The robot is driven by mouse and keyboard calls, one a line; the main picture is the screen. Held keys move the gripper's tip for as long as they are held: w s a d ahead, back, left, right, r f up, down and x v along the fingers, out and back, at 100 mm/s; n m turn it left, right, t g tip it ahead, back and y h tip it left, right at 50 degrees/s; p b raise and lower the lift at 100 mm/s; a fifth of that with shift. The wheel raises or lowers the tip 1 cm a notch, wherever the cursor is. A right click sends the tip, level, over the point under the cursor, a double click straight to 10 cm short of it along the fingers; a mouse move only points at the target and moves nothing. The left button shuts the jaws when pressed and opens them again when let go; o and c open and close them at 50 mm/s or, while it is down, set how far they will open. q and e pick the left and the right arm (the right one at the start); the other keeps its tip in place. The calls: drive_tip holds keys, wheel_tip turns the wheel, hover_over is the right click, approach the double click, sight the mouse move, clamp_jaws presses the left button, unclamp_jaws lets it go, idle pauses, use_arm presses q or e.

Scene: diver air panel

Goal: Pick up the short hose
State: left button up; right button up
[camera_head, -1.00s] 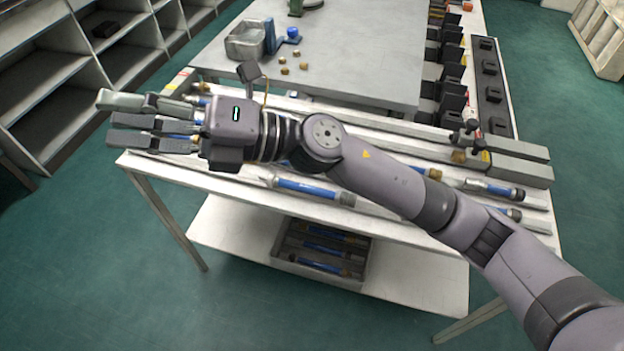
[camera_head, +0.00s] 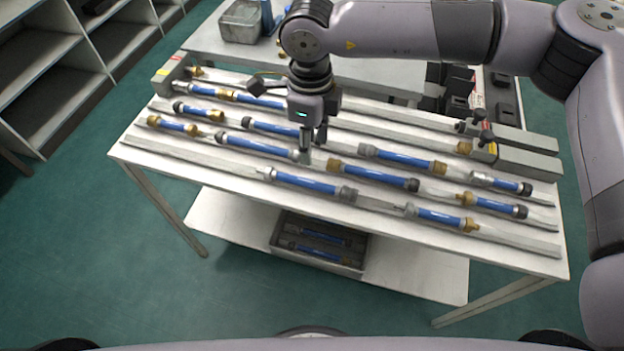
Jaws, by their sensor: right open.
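Several blue hoses with brass or dark end fittings lie in rows on the white bench. Shorter ones include a hose at the left (camera_head: 172,125), one behind it (camera_head: 198,113), one at the front right (camera_head: 440,216) and others at the right (camera_head: 496,206) (camera_head: 502,184). I cannot tell which one the task means. Longer hoses lie between them, such as the front middle one (camera_head: 305,183). My right gripper (camera_head: 306,154) points down over the middle of the bench, open and empty, near the end of a long hose (camera_head: 255,146). My left gripper is not in view.
Grey rails (camera_head: 390,125) run along the white bench (camera_head: 150,157). A grey table with a metal bin (camera_head: 241,22) stands behind. A crate (camera_head: 357,268) with hoses sits on the lower shelf (camera_head: 420,276). Shelving (camera_head: 35,92) stands at the left.

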drive_tip(key=p, duration=0.1)
hover_over(312, 182)
wheel_tip(312, 182, down, 7)
drive_tip(key=shift+w+a+f, duration=0.1)
wheel_tip(312, 182, down, 5)
drive_tip(key=shift+r+p, duration=0.15)
drive_tip(key=shift+p, duration=1)
drive_tip(key=shift+f, duration=0.4)
clamp_jaws()
